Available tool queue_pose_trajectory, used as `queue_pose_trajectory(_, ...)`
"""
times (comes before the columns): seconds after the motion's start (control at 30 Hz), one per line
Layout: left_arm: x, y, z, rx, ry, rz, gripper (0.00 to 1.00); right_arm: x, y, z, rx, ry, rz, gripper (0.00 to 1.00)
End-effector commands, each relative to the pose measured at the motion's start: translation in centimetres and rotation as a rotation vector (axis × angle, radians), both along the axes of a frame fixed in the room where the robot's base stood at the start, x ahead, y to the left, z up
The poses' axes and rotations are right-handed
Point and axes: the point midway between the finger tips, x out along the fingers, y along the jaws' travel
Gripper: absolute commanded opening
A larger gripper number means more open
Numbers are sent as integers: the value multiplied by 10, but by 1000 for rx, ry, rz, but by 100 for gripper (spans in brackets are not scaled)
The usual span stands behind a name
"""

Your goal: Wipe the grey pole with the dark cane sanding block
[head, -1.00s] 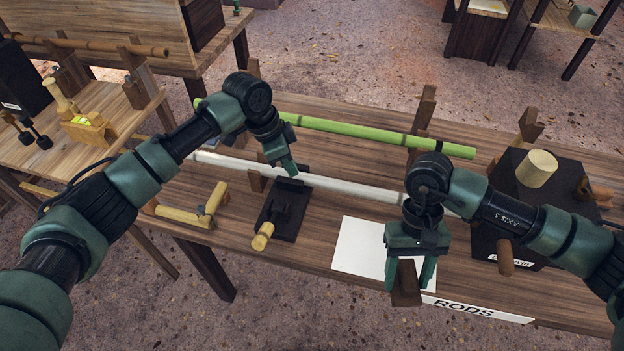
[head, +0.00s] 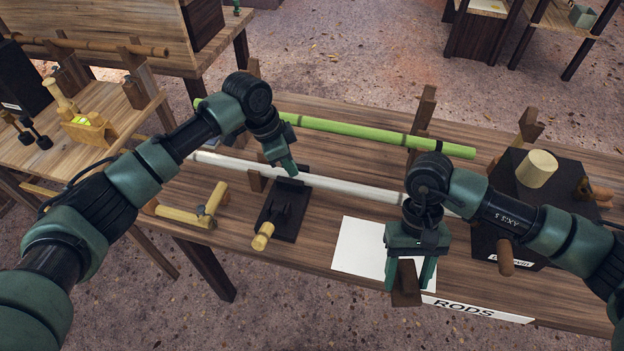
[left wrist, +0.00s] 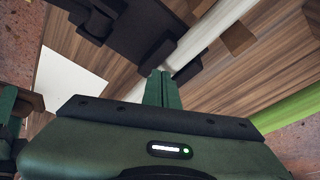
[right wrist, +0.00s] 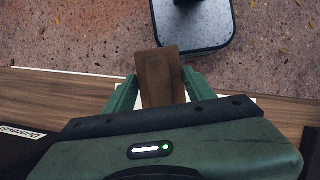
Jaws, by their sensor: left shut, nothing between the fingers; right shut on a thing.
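The grey pole (head: 330,183), very pale, lies lengthwise across the table, with its right part passing behind my right gripper. It also shows in the left wrist view (left wrist: 218,28). My left gripper (head: 291,170) is shut and empty, right at the pole near a dark clamp stand (head: 285,212); I cannot tell whether it touches the pole. My right gripper (head: 408,285) is shut on the dark cane sanding block (head: 406,292), a brown block at the table's front edge, apart from the pole. The block sticks out between the fingers in the right wrist view (right wrist: 160,78).
A green pole (head: 370,133) lies behind the grey one on wooden posts. A white sheet (head: 358,249) lies under my right gripper. A black box (head: 525,215) with a pale cylinder (head: 537,168) stands at the right. A bamboo piece (head: 210,203) lies left of the clamp stand.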

Motion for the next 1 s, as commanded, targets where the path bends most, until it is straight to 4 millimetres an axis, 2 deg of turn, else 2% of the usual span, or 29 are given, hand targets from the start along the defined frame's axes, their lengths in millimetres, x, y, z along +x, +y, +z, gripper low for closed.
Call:
queue_pose_trajectory(0.8,0,0,-11,-1,0,1,0,0,0,-3,0,0,0,22)
queue_pose_trajectory(1.0,0,0,-4,0,0,0,0,0,0,4,0,0,0,22)
